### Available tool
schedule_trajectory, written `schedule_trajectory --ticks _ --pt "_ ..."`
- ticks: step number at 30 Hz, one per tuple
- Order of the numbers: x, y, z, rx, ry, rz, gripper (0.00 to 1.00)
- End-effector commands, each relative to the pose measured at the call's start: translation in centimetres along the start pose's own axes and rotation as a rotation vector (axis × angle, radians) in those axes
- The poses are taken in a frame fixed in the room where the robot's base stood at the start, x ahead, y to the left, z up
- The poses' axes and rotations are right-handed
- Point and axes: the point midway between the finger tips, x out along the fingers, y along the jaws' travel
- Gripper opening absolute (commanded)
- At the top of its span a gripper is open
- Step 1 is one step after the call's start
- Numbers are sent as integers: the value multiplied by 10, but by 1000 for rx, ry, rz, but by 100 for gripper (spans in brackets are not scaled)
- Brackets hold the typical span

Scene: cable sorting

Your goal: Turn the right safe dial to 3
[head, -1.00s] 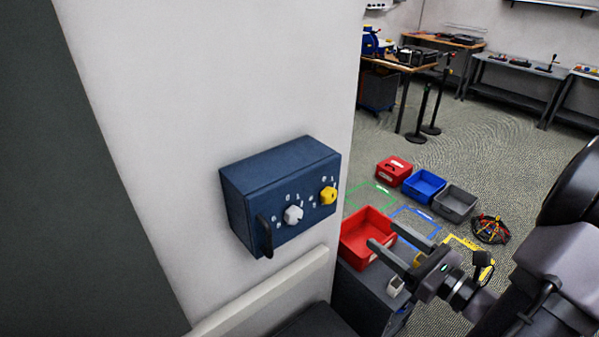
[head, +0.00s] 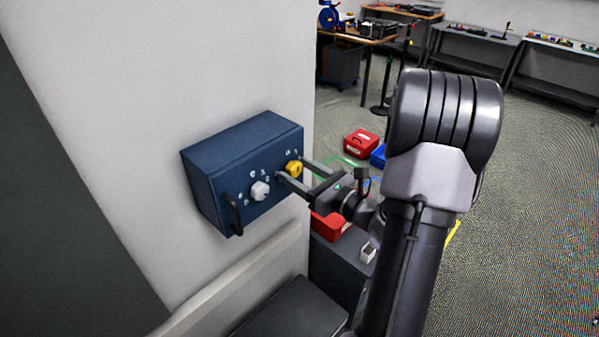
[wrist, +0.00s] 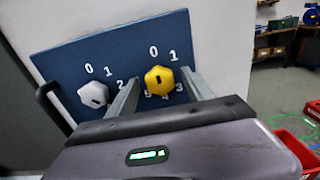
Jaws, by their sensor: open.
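The blue safe (head: 240,170) is fixed to the white wall, with a black handle (head: 232,214) at its left. Its white left dial (head: 259,190) and yellow right dial (head: 294,168) sit on the front face. In the wrist view the yellow dial (wrist: 159,80) has 0 and 1 above it and further digits below, partly hidden; its dark mark is near the top, toward the 0. My gripper (head: 293,170) is open, its fingers on either side of the yellow dial. I cannot tell whether they touch it. The white dial (wrist: 94,95) is left of the left finger.
A pale rail (head: 230,285) runs along the wall below the safe. A dark cabinet (head: 338,265) with a red bin (head: 328,226) stands below my gripper. More bins and workbenches are farther back, with open floor at right.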

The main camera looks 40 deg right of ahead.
Motion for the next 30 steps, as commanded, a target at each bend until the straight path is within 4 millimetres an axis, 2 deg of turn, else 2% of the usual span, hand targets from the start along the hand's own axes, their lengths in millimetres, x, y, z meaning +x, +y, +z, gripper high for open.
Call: schedule_trajectory --ticks 2,9,11,20,30 --pt "0 0 0 0 0 0 58" --pt "0 0 0 0 0 0 11" --pt "0 0 0 0 0 0 0" --pt "-1 0 1 43 1 0 0" --pt "-1 0 4 288 2 0 0"
